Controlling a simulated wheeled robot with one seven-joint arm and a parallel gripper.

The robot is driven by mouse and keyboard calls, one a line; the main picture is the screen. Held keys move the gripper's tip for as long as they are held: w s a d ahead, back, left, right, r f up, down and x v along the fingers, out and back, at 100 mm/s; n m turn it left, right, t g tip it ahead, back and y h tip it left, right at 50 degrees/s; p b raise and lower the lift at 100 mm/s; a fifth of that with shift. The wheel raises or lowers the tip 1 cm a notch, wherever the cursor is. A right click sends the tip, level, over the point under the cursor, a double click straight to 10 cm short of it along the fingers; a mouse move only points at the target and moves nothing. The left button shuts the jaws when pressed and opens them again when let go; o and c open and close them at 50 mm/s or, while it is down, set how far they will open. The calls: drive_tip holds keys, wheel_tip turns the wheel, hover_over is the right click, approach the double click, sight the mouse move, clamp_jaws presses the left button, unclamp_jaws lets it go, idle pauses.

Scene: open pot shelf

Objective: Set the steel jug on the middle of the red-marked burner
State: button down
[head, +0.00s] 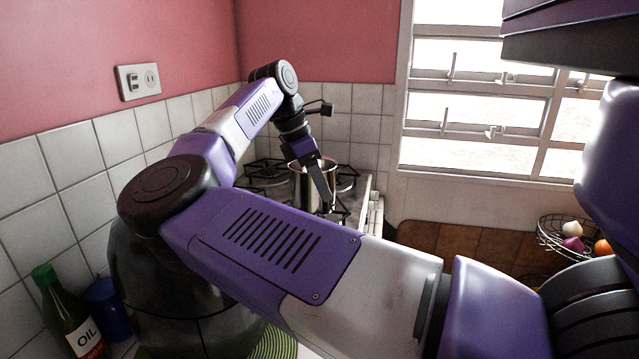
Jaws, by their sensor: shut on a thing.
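The steel jug (301,187) is at the stove in the back middle of the head view, partly hidden behind my gripper. My gripper (326,198) points down at the jug's right side and is shut on it. The jug looks upright. I cannot tell whether its base touches the stove. The stove (345,208) has black grates (268,172) around the jug. No red mark shows on any burner, and my arm hides part of the stove.
A green oil bottle (67,312) and a blue cup (108,308) stand at the lower left by the tiled wall. A wire basket (562,240) with onions and fruit is at the right. A window (490,95) is behind. A wooden surface (450,247) lies right of the stove.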

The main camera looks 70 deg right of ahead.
drive_tip(key=shift+f, duration=0.1)
idle(0.3)
drive_tip(key=shift+c, duration=2.1)
unclamp_jaws()
drive_tip(key=shift+f, duration=0.15)
drive_tip(key=v, duration=0.8)
drive_tip(key=shift+b, duration=0.45)
drive_tip(key=shift+s, duration=0.15)
